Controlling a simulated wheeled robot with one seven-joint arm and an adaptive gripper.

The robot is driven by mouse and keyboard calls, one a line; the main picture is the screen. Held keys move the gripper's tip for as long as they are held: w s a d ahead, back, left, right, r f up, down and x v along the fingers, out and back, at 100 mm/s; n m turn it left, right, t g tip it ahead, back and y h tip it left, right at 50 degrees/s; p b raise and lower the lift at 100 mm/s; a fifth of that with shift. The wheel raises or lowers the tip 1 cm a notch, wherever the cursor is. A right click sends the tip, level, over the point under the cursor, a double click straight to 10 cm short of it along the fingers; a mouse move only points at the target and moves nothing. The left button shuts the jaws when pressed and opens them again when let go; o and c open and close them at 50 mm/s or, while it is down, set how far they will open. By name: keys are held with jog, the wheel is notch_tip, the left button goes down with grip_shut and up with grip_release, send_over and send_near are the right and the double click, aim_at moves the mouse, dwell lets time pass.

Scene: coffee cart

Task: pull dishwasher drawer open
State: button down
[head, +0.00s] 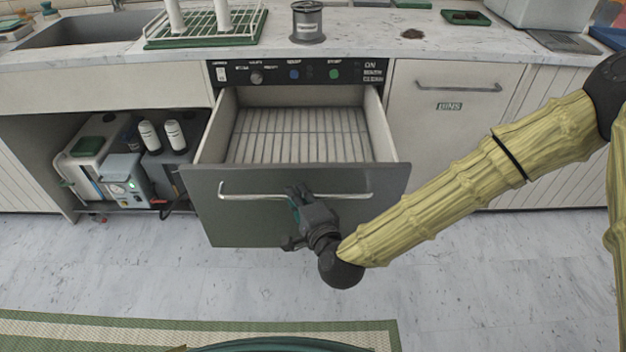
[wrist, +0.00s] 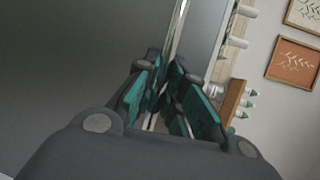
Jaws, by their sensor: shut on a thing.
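The dishwasher drawer (head: 230,220) is grey-fronted and stands pulled out from the counter, with its slatted floor (head: 300,135) showing and nothing lying on it. Its silver bar handle (head: 245,196) runs across the upper front. In the wrist view the teal-padded fingers (wrist: 168,90) close around the handle bar (wrist: 180,35), which runs up the picture. The part of the handle between the fingers is hidden.
A control panel (head: 300,72) sits above the drawer. A cabinet marked "BINS" (head: 440,135) is to the right, behind my arm. Machines (head: 110,175) stand in the open bay at left. The floor (head: 440,260) in front is clear up to a green-edged rug (head: 60,335).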

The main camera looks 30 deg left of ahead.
jog(key=shift+s+d, duration=0.25)
jog(key=shift+s, duration=0.05)
jog(key=c, duration=1.5)
grip_release()
jog(key=v, duration=1.2)
jog(key=shift+r, duration=0.1)
